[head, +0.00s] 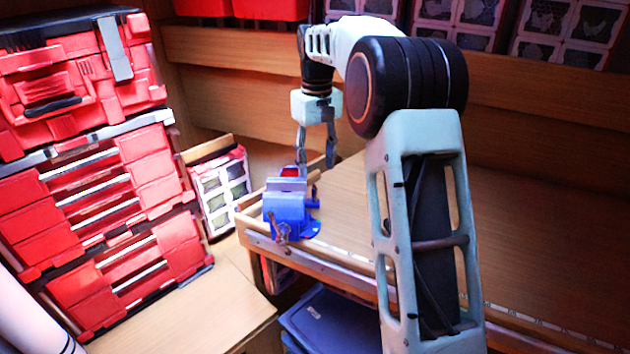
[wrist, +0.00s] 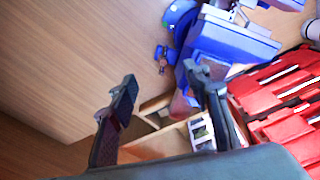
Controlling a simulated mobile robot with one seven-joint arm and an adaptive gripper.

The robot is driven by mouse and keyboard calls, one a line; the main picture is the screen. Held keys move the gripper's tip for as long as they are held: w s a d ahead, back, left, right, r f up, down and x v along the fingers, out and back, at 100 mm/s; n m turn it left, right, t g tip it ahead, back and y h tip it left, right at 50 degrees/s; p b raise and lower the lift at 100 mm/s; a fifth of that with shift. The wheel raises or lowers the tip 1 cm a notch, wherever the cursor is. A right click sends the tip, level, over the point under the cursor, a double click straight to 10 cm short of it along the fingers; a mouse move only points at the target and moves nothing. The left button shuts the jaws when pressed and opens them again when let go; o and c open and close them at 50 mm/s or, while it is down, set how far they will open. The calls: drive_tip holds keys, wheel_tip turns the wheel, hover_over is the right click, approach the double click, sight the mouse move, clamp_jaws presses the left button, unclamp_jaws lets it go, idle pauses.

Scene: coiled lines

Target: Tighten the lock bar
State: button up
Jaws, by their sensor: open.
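A blue vise (head: 287,208) with metal jaws is mounted at the left end of the wooden workbench. It also shows at the top of the wrist view (wrist: 225,40). A small blue and brown piece (wrist: 160,58) sticks out beside its base; it may be the lock bar, but it is too small to tell. A bar-like handle (head: 282,230) shows on the vise's front. My gripper (head: 315,163) hangs above and just behind the vise, fingers downward, apart and empty.
A wooden rim (head: 250,200) edges the bench's left end. Red tool drawers (head: 100,190) stand at left, with a panelled box (head: 220,190) between them and the bench. The bench top (head: 550,240) is clear to the right. Blue bins (head: 330,320) sit below.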

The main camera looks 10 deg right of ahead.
sight(315, 187)
drive_tip(key=n, duration=0.2)
drive_tip(key=n+b, duration=0.1)
drive_tip(key=n, duration=0.2)
drive_tip(key=shift+w+a+r+n+b, duration=0.1)
drive_tip(key=shift+r+n+b, duration=0.2)
drive_tip(key=shift+b, duration=0.05)
drive_tip(key=n, duration=0.3)
drive_tip(key=r+n+b, duration=0.1)
drive_tip(key=n, duration=0.1)
drive_tip(key=shift+a+r+n, duration=0.15)
drive_tip(key=shift+n, duration=0.25)
wheel_tip(315, 187, down, 11)
drive_tip(key=shift+r+b, duration=0.1)
drive_tip(key=shift+b, duration=0.2)
drive_tip(key=c, duration=0.9)
drive_tip(key=shift+r+m+p, duration=0.1)
drive_tip(key=shift+m+p, duration=0.45)
drive_tip(key=shift+m, duration=0.25)
drive_tip(key=o, duration=0.9)
